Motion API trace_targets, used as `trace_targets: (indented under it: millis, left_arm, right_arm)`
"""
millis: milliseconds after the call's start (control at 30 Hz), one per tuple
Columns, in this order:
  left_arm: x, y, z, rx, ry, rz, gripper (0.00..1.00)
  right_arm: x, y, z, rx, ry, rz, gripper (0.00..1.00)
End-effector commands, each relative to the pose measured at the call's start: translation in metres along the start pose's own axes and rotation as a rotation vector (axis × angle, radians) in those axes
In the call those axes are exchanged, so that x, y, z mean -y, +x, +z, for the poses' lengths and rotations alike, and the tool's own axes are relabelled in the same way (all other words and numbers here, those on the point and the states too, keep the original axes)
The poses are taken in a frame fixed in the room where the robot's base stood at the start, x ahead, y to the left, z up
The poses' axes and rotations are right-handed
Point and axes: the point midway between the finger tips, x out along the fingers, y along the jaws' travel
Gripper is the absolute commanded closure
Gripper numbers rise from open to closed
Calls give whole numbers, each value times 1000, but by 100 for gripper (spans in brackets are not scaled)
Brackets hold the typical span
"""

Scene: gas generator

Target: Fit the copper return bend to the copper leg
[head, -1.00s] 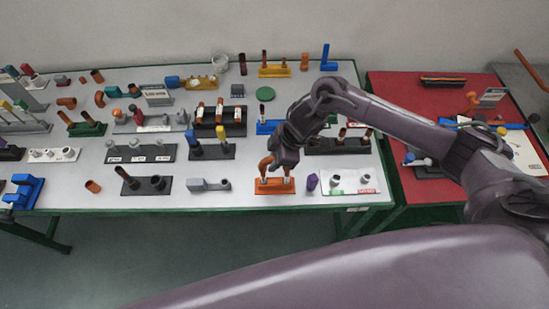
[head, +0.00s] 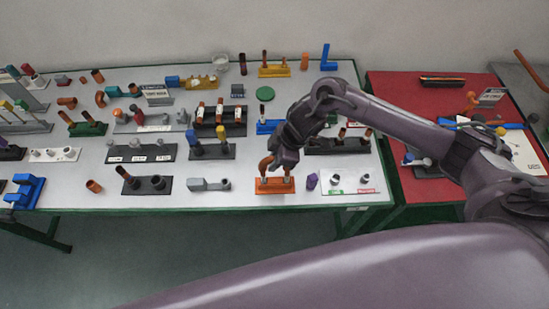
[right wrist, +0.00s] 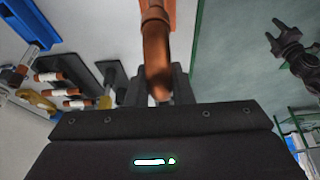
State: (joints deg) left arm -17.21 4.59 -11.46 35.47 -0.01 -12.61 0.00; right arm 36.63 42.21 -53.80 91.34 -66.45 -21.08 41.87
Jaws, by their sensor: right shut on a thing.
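The copper return bend (head: 265,165) is at the front of the table, above an orange base (head: 274,187). My right gripper (head: 283,165) is shut on it and partly covers it. In the right wrist view the bend (right wrist: 156,45) stands between the two fingers, with a strip of the orange base (right wrist: 172,12) behind it. A copper leg (head: 290,176) rises from the base just below the gripper. I cannot tell whether bend and leg touch.
A purple piece (head: 312,181) and a white base with short posts (head: 350,182) stand to the right. A grey block (head: 208,185) lies to the left. Other fittings and stands crowd the table behind. The green front edge (head: 230,212) is close.

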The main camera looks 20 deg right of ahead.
Motion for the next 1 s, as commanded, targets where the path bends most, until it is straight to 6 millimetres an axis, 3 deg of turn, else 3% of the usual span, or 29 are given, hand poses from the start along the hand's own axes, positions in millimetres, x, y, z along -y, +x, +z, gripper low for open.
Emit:
trace_targets:
  millis: [1000]
  left_arm:
    - [0, -10, -2, -2, 0, 0, 50]
  right_arm:
    - [0, 0, 0, 0, 1, 0, 96]
